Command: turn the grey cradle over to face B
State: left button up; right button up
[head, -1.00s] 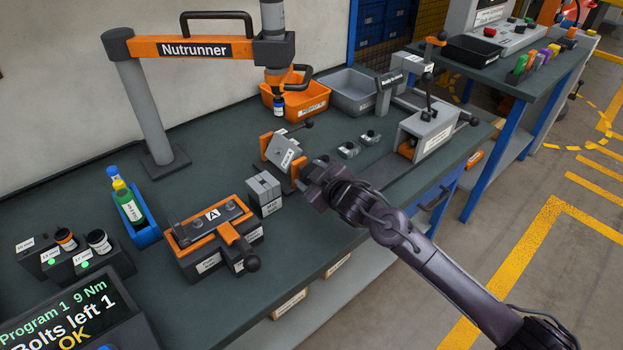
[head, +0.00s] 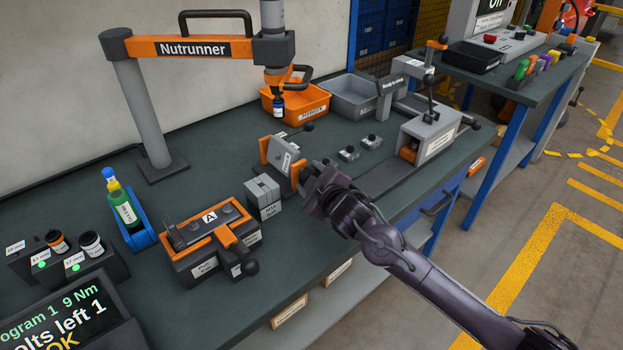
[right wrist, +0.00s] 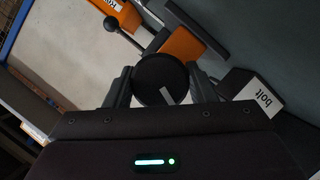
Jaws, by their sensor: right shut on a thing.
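The grey cradle (head: 283,153) sits between orange end brackets (head: 299,172) near the middle of the bench. Its plate stands steeply tilted, with a white label on the side toward me; I cannot read the letter. My right gripper (head: 308,183) is at the cradle's near end. In the right wrist view my right gripper (right wrist: 161,88) is shut on a round black knob (right wrist: 160,75), beside an orange bracket (right wrist: 184,46). In the head view the knob is hidden by the gripper. My left gripper is not in view.
A grey labelled block (head: 264,195) stands close left of the gripper, beside the orange fixture marked A (head: 210,240). The nutrunner head (head: 278,104) hangs behind the cradle. Small dark parts (head: 349,153) and a grey lever station (head: 428,135) are to the right.

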jog(key=o, duration=1)
jog(key=shift+c, duration=0.2)
jog(key=shift+v, duration=3.9)
